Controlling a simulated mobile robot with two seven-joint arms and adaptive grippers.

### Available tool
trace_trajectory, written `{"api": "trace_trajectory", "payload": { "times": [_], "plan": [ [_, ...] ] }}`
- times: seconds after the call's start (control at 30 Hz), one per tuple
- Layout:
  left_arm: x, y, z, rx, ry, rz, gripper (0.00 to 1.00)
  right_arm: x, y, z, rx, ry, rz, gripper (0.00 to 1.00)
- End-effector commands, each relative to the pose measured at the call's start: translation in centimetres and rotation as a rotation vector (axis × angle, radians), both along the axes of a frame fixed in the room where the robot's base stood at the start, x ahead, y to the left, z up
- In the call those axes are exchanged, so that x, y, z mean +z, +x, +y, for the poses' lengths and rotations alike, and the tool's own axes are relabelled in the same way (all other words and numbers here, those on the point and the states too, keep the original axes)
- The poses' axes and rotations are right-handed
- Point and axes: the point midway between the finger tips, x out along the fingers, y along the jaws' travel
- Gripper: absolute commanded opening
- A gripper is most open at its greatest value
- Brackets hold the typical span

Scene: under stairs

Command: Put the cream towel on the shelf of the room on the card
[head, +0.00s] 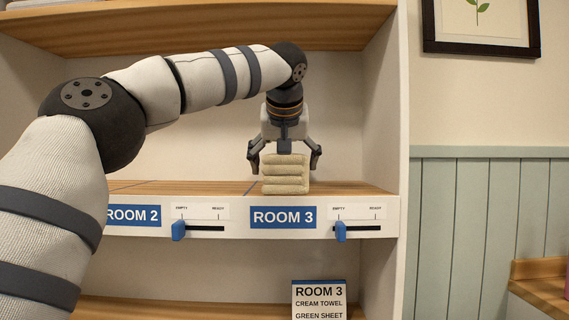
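The cream towel (285,175) is a folded stack on the shelf board (220,187), above the blue ROOM 3 label (283,217). My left gripper (284,168) points down over it. Its fingers are spread, one on each side of the towel, with what looks like a small gap at each side. The card (319,300) stands on the lower shelf and reads ROOM 3, CREAM TOWEL, GREEN SHEET; its lower part is cut off by the frame. My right gripper is out of view.
The ROOM 3 slider (341,231) and ROOM 2 slider (178,230) both sit at the EMPTY end. An upper shelf (200,25) is above my arm. The shelf's right side wall (385,110) is close by. My arm hides part of the ROOM 2 label (135,215).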

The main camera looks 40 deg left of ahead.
Motion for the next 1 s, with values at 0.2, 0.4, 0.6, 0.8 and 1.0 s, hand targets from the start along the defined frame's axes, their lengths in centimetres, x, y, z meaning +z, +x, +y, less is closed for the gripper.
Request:
{"api": "trace_trajectory", "payload": {
  "times": [0.2, 0.4, 0.6, 0.8, 1.0],
  "plan": [
    [3.1, -2.0, -1.8, 0.0, 0.003, -0.006, 0.9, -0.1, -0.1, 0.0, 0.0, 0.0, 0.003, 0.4],
    [6.9, -5.0, -4.2, 0.001, 0.003, -0.004, 0.9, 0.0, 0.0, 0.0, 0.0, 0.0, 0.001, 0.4],
    [8.6, -6.4, -5.4, -0.001, -0.001, 0.0, 0.9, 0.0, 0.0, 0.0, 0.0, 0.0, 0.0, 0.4],
    [8.7, -6.5, -5.5, 0.0, -0.001, 0.001, 0.9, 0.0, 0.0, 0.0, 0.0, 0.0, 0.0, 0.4],
    [8.7, -6.5, -5.5, 0.0, -0.001, 0.001, 0.9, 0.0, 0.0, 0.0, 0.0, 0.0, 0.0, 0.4]
  ]
}}
